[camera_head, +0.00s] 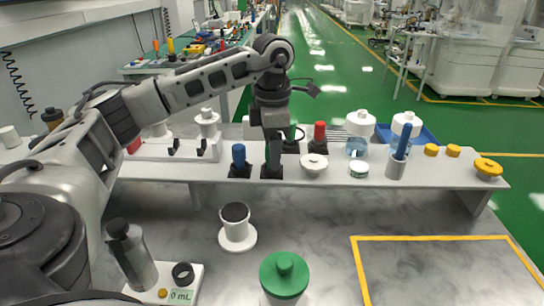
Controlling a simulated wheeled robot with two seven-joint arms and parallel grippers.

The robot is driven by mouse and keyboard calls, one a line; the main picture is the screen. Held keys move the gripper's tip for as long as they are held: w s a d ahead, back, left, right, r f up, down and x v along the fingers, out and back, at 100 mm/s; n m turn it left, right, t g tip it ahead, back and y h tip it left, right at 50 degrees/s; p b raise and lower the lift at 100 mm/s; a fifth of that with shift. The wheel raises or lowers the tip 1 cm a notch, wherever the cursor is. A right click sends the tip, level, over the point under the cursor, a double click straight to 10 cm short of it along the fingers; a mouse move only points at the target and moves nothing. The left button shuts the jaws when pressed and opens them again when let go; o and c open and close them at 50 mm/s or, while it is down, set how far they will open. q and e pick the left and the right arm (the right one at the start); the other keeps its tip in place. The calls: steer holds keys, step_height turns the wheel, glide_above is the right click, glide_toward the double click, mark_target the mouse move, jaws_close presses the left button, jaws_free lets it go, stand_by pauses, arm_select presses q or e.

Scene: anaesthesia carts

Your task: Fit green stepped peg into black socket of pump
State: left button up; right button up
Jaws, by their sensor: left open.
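The green stepped peg (293,134) stands in a black base on the raised white shelf, partly hidden behind my left gripper. My left gripper (274,160) points down over the shelf, open, just left of the green peg. Its fingers overlap each other in this view, and I see nothing held between them. The pump (181,295), with a "0 mL" display, sits at the lower left on the marble worktop. Its black socket (183,273) is a dark ring on top. My right gripper is not in view.
A blue peg (238,155) and a red peg (319,132) stand on either side of my gripper. A green-lidded jar (285,275) and a black-topped white cup (237,232) stand in front.

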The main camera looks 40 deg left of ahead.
arm_select(q)
steer(key=c, duration=1.1)
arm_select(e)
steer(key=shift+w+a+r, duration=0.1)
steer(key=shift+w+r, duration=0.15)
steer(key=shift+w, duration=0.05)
arm_select(q)
steer(key=shift+o, duration=0.2)
